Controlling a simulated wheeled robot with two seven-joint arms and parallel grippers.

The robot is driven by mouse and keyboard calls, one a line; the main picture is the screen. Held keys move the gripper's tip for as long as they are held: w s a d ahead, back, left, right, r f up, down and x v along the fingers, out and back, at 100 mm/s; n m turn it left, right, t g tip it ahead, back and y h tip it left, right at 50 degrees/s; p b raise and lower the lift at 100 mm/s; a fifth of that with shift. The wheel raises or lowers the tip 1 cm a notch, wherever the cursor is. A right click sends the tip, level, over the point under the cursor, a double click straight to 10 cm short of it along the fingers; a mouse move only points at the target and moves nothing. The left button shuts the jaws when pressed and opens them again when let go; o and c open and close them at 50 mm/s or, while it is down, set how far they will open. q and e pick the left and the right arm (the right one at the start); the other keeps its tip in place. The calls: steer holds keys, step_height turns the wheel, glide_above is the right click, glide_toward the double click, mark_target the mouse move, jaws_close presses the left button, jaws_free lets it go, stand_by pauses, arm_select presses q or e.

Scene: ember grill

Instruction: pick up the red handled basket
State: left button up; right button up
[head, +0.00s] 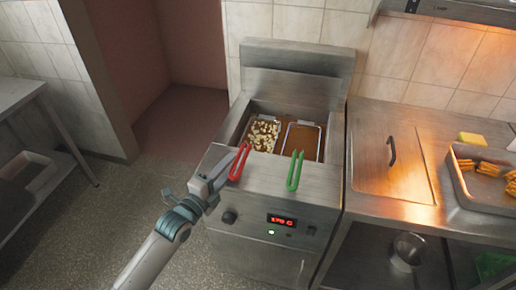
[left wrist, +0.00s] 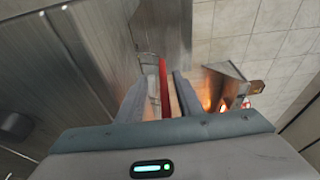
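The red handled basket (head: 250,146) sits in the left side of the fryer well, holding pale chunks of food. Its red handle (head: 239,162) reaches forward over the fryer's front edge, and it also shows in the left wrist view (left wrist: 163,85). My left gripper (head: 221,174) is at the handle's near end. In the left wrist view its two fingers stand apart on either side of the red handle, with gaps visible, so it looks open and not clamped. My right gripper is not in view.
A green handled basket (head: 295,170) sits beside it on the right in brown oil. The steel fryer (head: 270,195) has a raised back panel. To the right are a lidded steel counter (head: 400,170), a tray (head: 470,198) of golden food and a yellow block (head: 472,139). Floor at left is clear.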

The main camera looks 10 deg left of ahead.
arm_select(q)
steer(key=shift+w+d+r+p, duration=0.15)
steer(key=shift+w+r+p, duration=0.15)
steer(key=shift+w+p, duration=0.25)
steer(key=p+x, duration=0.1)
steer(key=x, duration=0.2)
steer(key=shift+w+d, duration=0.15)
steer(key=shift+w, duration=0.3)
jaws_close()
